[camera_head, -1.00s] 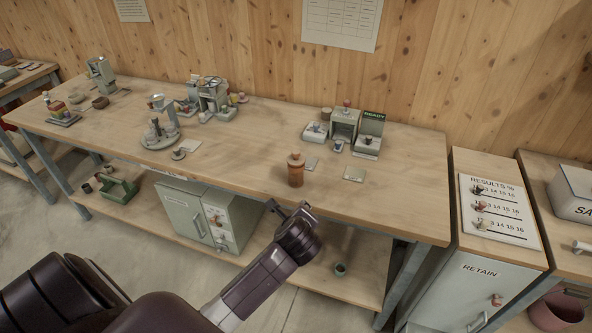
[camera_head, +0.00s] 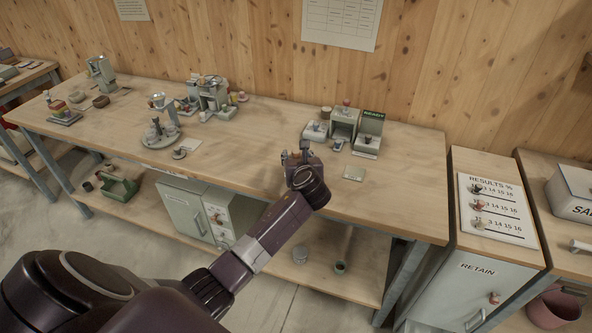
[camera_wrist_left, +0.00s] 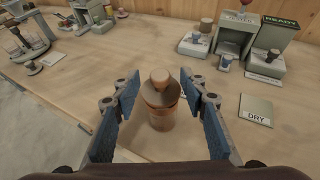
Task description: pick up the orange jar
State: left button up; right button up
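The orange jar (camera_wrist_left: 161,112) stands upright on the wooden workbench, with a rounded knob on its lid, in the left wrist view. It sits between the two blue-padded fingers of my left gripper (camera_wrist_left: 163,108), which are spread with a visible gap on both sides of the jar. My right gripper is not in view.
A card marked DRY (camera_wrist_left: 256,109) lies right of the jar. Behind it stand a grey box station (camera_head: 344,123) and a READY stand (camera_head: 368,133). A round stand (camera_head: 161,137) and other small equipment are farther left. Bare bench lies between.

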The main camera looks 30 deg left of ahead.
pick_arm(q)
jog(key=shift+x, duration=1.35)
grip_shut()
